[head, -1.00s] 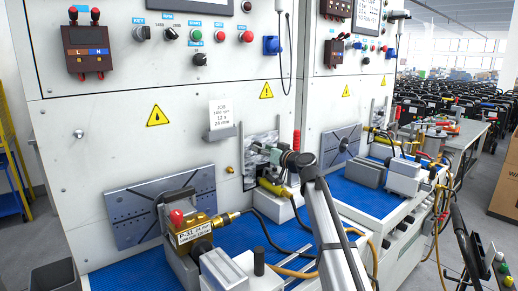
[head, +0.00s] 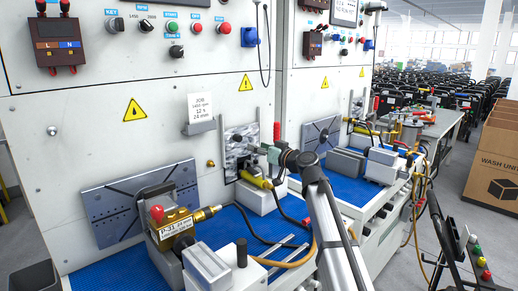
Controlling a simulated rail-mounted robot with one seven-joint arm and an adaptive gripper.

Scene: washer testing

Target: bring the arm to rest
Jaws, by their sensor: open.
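My arm (head: 335,235) rises from the bottom of the head view, right of centre, and bends left at a dark joint. My gripper (head: 246,152) is at its end, small and partly lost against a shiny metal plate (head: 240,136) on the white test panel. It is open, with nothing seen held in it. A yellow fitting (head: 257,180) shows just below it; whether they touch cannot be told.
A brass pump-like unit (head: 177,226) with a red knob sits on the blue mat (head: 107,267) at left. Grey blocks (head: 208,266) and a dark cylinder (head: 242,252) stand near the front. A second test bench (head: 330,182) is on the right. Boxes (head: 492,165) stand at far right.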

